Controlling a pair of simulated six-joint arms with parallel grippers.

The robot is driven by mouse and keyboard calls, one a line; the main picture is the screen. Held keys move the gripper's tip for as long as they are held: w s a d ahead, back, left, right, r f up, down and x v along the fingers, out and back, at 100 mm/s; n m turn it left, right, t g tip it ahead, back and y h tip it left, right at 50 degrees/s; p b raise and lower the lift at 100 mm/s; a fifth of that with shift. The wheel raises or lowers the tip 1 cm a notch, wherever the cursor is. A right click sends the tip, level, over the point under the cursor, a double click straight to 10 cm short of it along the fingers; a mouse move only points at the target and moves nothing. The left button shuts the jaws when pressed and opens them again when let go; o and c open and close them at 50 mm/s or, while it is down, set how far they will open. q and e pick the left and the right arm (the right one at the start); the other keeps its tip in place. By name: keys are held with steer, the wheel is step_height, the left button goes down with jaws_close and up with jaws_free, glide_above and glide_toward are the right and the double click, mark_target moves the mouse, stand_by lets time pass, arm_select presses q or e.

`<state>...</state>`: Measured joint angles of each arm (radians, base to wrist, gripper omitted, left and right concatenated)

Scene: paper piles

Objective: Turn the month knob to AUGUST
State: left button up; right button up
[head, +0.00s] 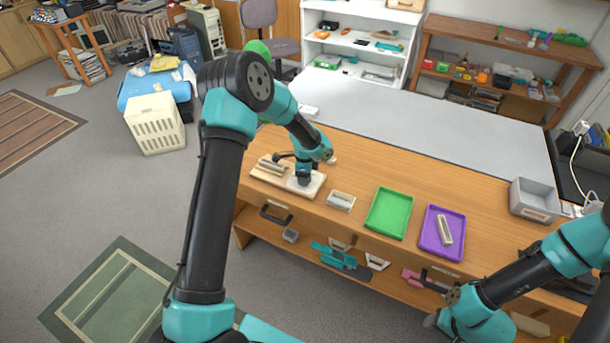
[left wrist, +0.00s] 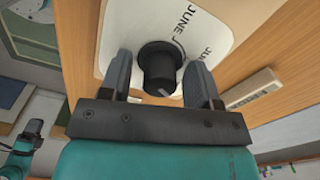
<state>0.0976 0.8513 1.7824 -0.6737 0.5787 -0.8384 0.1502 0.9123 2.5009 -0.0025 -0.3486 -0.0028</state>
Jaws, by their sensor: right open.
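The month knob (left wrist: 158,65) is a black round knob on a white rounded plate (left wrist: 112,22). The plate (head: 315,187) lies on the wooden bench in the head view. Printed letters reading JUNE show on the plate in the left wrist view; AUGUST is not readable. A pale mark on the knob faces the gripper's palm. My left gripper (left wrist: 160,85) has one finger on each side of the knob, with narrow gaps; contact cannot be told. It reaches down over the plate in the head view (head: 304,181). My right gripper (head: 431,321) is low at the front right, away from the knob.
To the right of the plate are a small pale block (head: 341,201), a green tray (head: 370,226), a purple tray (head: 427,244) and a grey bin (head: 520,205). Bare wood lies behind the trays.

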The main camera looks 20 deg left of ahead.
arm_select(q)
step_height(320, 180, up, 18)
steer(key=shift+f, duration=0.25)
stand_by(0.6)
